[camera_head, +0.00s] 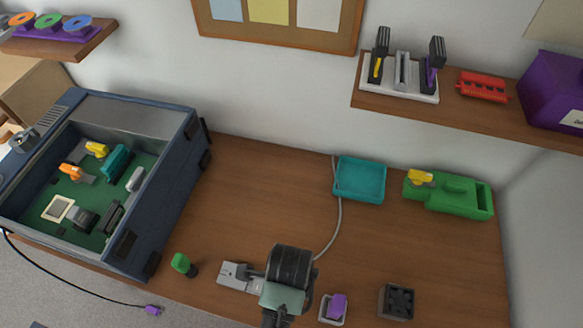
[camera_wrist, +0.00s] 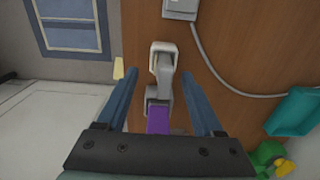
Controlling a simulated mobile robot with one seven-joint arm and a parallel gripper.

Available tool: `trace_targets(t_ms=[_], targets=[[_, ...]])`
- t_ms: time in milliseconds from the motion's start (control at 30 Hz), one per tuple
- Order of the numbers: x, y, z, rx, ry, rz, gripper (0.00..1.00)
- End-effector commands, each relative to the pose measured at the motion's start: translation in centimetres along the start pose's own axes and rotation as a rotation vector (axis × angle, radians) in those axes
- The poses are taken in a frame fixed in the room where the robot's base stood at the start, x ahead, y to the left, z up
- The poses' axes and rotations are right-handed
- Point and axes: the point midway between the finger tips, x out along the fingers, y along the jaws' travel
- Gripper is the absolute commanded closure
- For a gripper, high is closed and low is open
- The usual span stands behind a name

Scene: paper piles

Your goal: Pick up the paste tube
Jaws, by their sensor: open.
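No label marks the paste tube, so I cannot tell for sure which thing it is. In the wrist view my gripper (camera_wrist: 158,72) is open, with a grey object with a looped end (camera_wrist: 163,55) and a purple part (camera_wrist: 158,118) showing between its fingers; contact cannot be judged. In the head view a purple piece (camera_head: 338,304) sits in a small grey holder at the bottom, right of my arm. A short dark item with a green top (camera_head: 181,263) stands left of my arm. My fingertips are hidden in the head view.
A blue case (camera_head: 165,205) with coloured parts stands open on the left of the wooden table. A black block (camera_head: 397,301) is at lower right. A teal tray (camera_head: 360,180) and a green tray (camera_head: 465,197) are at the back. The table's middle is clear except for a cable.

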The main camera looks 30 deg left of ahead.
Motion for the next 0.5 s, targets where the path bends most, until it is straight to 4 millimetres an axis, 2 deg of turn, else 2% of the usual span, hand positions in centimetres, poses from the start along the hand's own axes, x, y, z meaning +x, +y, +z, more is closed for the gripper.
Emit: trace_targets(t_ms=[300, 500], targets=[[4.0, -0.4, 0.0, 0.000, 0.000, 0.000, 0.31], [4.4, -0.4, 0.0, 0.000, 0.000, -0.001, 0.31]])
